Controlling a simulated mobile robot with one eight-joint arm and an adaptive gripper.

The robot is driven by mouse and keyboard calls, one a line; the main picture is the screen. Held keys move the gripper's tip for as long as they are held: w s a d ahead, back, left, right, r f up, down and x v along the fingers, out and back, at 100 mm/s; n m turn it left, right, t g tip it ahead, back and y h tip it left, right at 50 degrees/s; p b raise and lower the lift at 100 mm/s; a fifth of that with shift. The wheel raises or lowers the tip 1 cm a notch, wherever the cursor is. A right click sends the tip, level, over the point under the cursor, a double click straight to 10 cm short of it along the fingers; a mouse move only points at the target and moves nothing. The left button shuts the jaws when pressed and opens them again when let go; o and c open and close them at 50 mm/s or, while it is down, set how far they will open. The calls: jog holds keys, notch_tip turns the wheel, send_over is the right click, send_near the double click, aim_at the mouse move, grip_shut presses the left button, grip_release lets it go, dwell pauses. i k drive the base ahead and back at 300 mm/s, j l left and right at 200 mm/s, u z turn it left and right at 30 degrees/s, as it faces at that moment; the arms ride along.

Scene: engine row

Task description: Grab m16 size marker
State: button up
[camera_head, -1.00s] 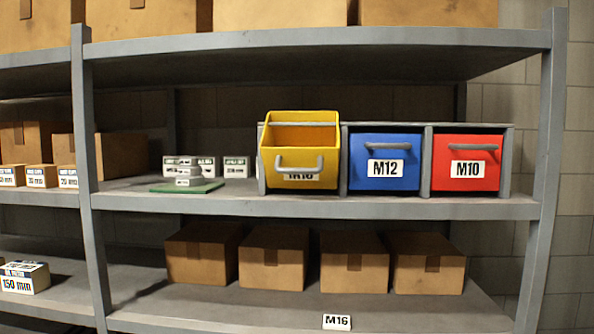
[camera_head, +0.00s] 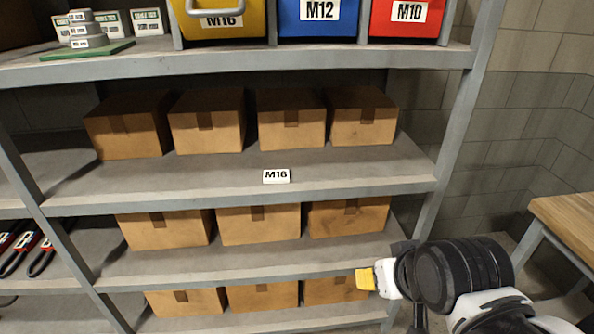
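The M16 size marker (camera_head: 276,176) is a small white card with black "M16" lettering. It lies near the front edge of the shelf board (camera_head: 345,172), below the coloured bins, with nothing touching it. My gripper (camera_head: 372,279) is at the lower right, in front of the shelving, below and right of the marker and well apart from it. A yellow tip and a white part of it show. The rest is hidden behind its own dark links, so its opening cannot be told.
A row of cardboard boxes (camera_head: 207,121) stands behind the marker. The yellow bin (camera_head: 232,28), also labelled M16, is on the shelf above with blue (camera_head: 315,30) and red (camera_head: 408,28) bins. A grey post (camera_head: 462,125) and a wooden table (camera_head: 572,222) are at right.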

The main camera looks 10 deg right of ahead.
aim_at(270, 176)
jog(key=i+j+z, duration=0.2)
jog(key=j, duration=0.45)
jog(key=j+z, duration=0.2)
jog(key=j, duration=0.4)
jog(key=i+j+z, duration=0.2)
jog(key=j, duration=0.5)
jog(key=k, duration=0.1)
